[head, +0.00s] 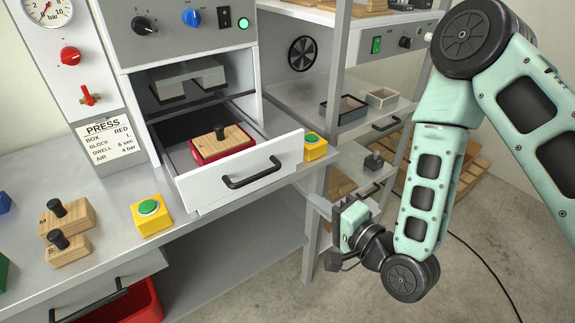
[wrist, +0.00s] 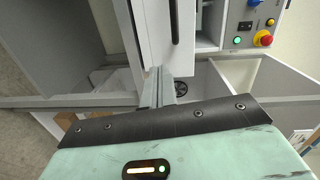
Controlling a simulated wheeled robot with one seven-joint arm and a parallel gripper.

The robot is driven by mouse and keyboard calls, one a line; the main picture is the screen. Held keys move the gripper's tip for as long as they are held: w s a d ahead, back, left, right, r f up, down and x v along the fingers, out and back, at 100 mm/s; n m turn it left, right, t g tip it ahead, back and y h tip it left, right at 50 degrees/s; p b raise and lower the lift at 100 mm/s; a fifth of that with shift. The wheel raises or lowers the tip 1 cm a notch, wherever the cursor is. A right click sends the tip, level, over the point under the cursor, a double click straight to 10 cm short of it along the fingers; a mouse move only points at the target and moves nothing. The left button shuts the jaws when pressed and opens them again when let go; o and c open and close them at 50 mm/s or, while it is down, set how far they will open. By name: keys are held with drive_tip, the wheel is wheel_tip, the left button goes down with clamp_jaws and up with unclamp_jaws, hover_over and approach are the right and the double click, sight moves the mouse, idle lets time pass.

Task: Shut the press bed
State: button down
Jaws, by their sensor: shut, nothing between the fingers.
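The press bed (head: 190,190) is a drawer with a white front and black bar handle (head: 252,173). It is pulled out from under the grey press head (head: 187,78). In it sits a red box (head: 208,158) with a wooden block (head: 224,140) with a black knob inside. My gripper (head: 316,203) is to the right of and below the bed front, apart from its handle in the head view. In the wrist view the fingers (wrist: 158,80) are together and empty, pointing towards a white panel (wrist: 150,35) with a black bar.
Yellow boxes with green buttons stand left (head: 152,214) and right (head: 315,146) of the bed. Wooden blocks (head: 68,218) with black knobs lie on the bench at left. A shelf post (head: 318,215) rises near my gripper. Trays (head: 343,108) stand on the station behind.

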drive_tip(key=d+m+t, duration=0.1)
drive_tip(key=m, duration=0.1)
drive_tip(key=b, duration=1)
approach(280, 160)
drive_tip(key=shift+s+d+f+t, duration=0.15)
drive_tip(key=shift+s+d, duration=0.15)
drive_tip(key=shift+s, duration=0.2)
drive_tip(key=shift+s+d+f+t, duration=0.15)
drive_tip(key=shift+s+d, duration=0.1)
drive_tip(key=shift+s, duration=0.3)
drive_tip(key=shift+w+a+b, duration=0.1)
drive_tip(key=shift+a+b, duration=0.05)
drive_tip(key=shift+b, duration=0.65)
drive_tip(key=b+x, duration=0.1)
drive_tip(key=x, duration=0.3)
drive_tip(key=b+x, duration=0.1)
drive_tip(key=x, duration=0.3)
drive_tip(key=shift+w+a+r, duration=0.15)
drive_tip(key=shift+w+r, duration=0.05)
drive_tip(key=shift+w, duration=0.2)
